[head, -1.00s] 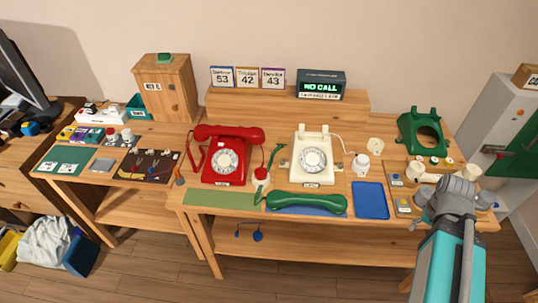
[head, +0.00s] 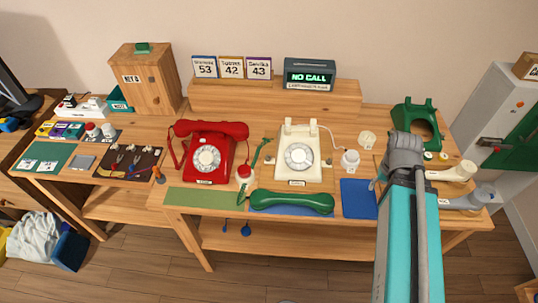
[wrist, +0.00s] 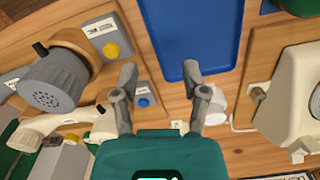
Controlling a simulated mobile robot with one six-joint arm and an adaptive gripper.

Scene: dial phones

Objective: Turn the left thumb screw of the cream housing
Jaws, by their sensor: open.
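The cream housing (head: 299,156), a dial phone, stands near the middle of the table in the head view. Small brass-coloured knobs show low on its left side (head: 267,160) and right side (head: 329,161). In the wrist view the cream housing (wrist: 299,100) is at the right edge, partly cut off, with one small knob (wrist: 258,95) on its tray-facing side; the opposite side is out of view. My gripper (wrist: 160,76) is open and empty, its fingers apart beside the blue tray (wrist: 197,70). In the head view my arm is right of the housing and its fingertips are hidden.
A green handset (head: 292,203) lies in front. A green phone shell (head: 417,124) stands behind my arm.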

